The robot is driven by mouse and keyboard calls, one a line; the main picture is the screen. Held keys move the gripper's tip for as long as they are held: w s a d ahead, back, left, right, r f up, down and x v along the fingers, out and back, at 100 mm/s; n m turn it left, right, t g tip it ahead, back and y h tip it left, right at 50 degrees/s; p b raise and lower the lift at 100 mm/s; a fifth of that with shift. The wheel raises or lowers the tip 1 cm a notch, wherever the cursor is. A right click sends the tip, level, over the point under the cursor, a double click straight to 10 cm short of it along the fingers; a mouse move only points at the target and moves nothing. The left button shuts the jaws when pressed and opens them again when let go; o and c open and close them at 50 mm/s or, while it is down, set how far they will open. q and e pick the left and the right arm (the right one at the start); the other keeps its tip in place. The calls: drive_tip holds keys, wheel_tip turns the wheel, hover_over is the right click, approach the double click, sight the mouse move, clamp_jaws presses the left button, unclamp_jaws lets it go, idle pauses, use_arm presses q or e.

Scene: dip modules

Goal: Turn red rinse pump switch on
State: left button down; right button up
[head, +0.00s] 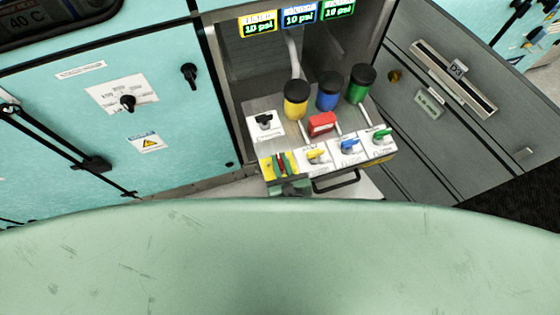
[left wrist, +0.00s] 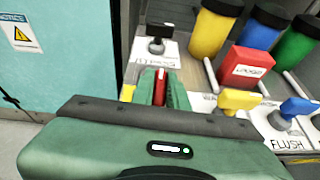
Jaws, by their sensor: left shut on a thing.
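My left gripper (head: 281,166) is at the left end of the front row of switches on the pump panel (head: 270,103). In the left wrist view its two green fingers (left wrist: 160,88) are shut on a narrow red piece, the red switch (left wrist: 160,74). The fingers hide most of the switch and its plate, so I cannot tell which way it is turned. My right gripper is in neither view.
Yellow (head: 316,156), blue (head: 349,145) and green (head: 381,134) valve handles stand to the right. A black knob (head: 264,121) and a red block (head: 321,123) are behind. Yellow (head: 296,103), blue (head: 328,95) and green (head: 361,85) black-capped cylinders rise at the back.

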use_arm(q)
drive_tip(key=shift+w+r+n+y, duration=0.1)
drive_tip(key=shift+n+y, duration=0.3)
drive_tip(key=shift+y, duration=0.1)
drive_tip(key=c, duration=1.4)
unclamp_jaws()
drive_tip(key=b+v, duration=0.1)
drive_tip(key=v, duration=0.6)
drive_tip(key=shift+s+d+r, duration=0.15)
drive_tip(key=shift+s, duration=0.15)
drive_tip(key=shift+s, duration=0.1)
